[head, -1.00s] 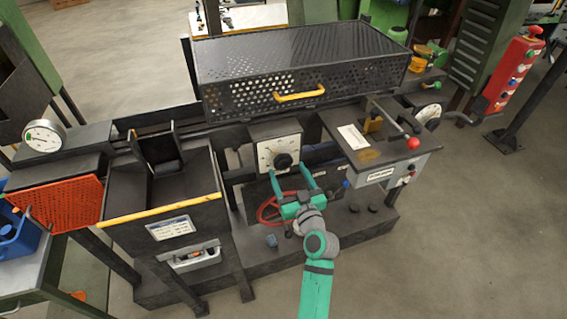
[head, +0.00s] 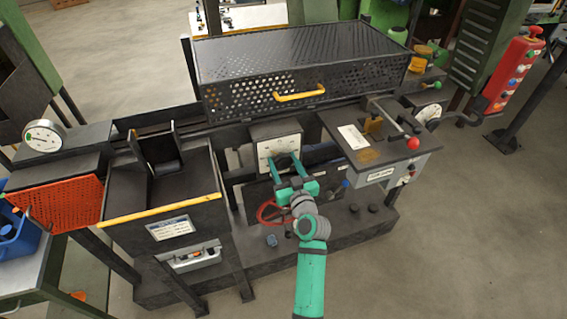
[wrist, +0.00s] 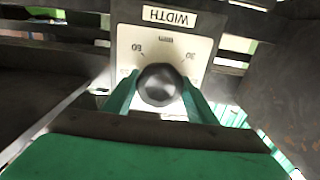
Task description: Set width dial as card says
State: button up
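The width dial has a white plate (head: 279,143) on a dark box at the front of the machine. In the wrist view its plate (wrist: 127,45) reads WIDTH, upside down, with marks 60 and 30 visible. Its round black knob (wrist: 160,85) is in the middle; any pointer on it cannot be made out. My gripper (head: 283,158) is open at the dial, with one finger on each side of the knob in the wrist view (wrist: 160,98). I cannot tell whether the fingers touch it. A white card (head: 352,137) lies on the bench to the right; its writing is unreadable.
A red handwheel (head: 268,210) is below my gripper. A red-knobbed lever (head: 412,143) stands at the right bench. A perforated guard with a yellow handle (head: 299,95) is behind the dial. A yellow-edged chute (head: 160,211) is at left.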

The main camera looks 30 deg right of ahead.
jog(key=shift+m, duration=0.4)
jog(key=m, duration=0.3)
jog(key=shift+m, duration=0.4)
jog(key=m, duration=0.9)
jog(key=shift+m, duration=2)
jog(key=o, duration=1.1)
jog(key=shift+c, duration=0.2)
